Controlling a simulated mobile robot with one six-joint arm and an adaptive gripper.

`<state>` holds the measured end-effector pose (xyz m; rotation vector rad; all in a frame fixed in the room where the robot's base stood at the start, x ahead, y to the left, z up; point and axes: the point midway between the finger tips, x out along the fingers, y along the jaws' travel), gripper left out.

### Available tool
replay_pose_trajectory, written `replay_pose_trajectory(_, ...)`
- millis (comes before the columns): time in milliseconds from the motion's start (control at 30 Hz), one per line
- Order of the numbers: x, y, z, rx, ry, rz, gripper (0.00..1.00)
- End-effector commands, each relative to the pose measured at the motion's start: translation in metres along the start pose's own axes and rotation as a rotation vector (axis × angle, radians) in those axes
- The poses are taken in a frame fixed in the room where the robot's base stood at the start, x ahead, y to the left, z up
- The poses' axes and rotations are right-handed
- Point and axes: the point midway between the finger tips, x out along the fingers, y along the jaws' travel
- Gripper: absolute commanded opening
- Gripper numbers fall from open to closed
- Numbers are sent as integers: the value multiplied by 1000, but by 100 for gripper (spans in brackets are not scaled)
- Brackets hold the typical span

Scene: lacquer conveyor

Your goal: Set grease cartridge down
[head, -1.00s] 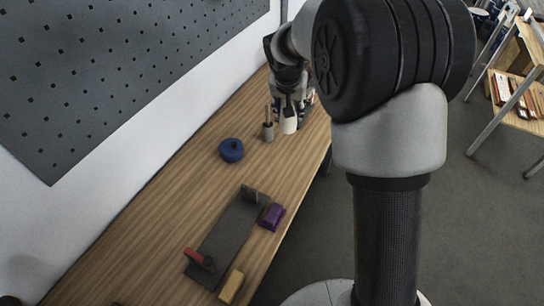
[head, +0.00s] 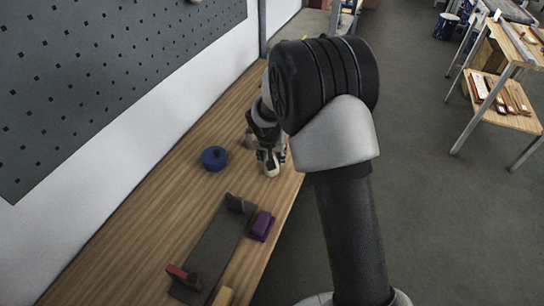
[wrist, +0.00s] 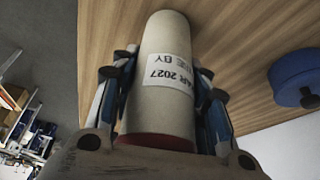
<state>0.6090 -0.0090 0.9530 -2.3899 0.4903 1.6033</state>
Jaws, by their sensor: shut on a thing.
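The grease cartridge (wrist: 166,65) is a cream cylinder with a white printed label and a red band at its near end. My gripper (wrist: 162,95) is shut on it, with fingers on both sides. In the head view the cartridge (head: 271,168) shows as a small pale shape below my gripper (head: 268,158), over the wooden bench (head: 180,205) near its right edge. I cannot tell whether its end touches the bench top.
A round blue container (head: 214,158) stands left of my gripper, and also shows in the wrist view (wrist: 297,78). A dark grey fixture (head: 212,250) with a red part (head: 184,277), a purple block (head: 261,226) and a yellow block (head: 223,296) are nearer. Bare bench lies between.

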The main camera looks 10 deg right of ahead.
Motion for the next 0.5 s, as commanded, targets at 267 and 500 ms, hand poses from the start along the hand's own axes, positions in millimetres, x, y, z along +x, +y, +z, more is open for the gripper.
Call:
replay_pose_trajectory(267,1,-1,-1,2,4,-3,8)
replay_pose_trajectory(500,4,0,1,1,3,-2,49)
